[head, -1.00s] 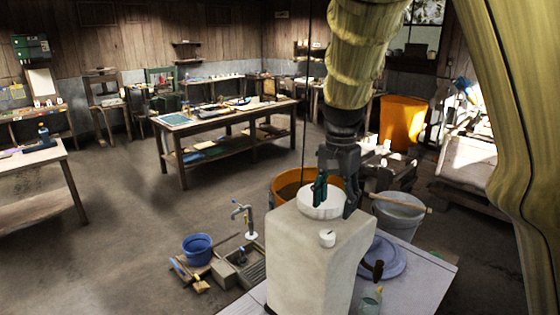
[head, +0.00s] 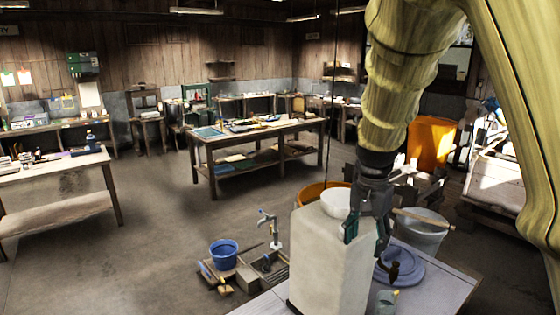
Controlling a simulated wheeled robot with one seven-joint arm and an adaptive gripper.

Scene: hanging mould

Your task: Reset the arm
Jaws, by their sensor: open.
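My arm, in a yellowish sleeve, comes down from the top right in the head view. My gripper (head: 366,237) points down with its two dark fingers spread apart and nothing seen between them. It shows over the right side of the tall off-white block (head: 325,262); I cannot tell whether it touches the block. A white round bowl-like piece (head: 336,204) shows at the block's top, just left of the gripper and partly hidden by it.
The block stands on a pale table (head: 440,290) with a blue round plate (head: 402,266) and a hammer. A grey bucket (head: 422,238) stands behind. A thin cord (head: 332,110) hangs near the arm.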

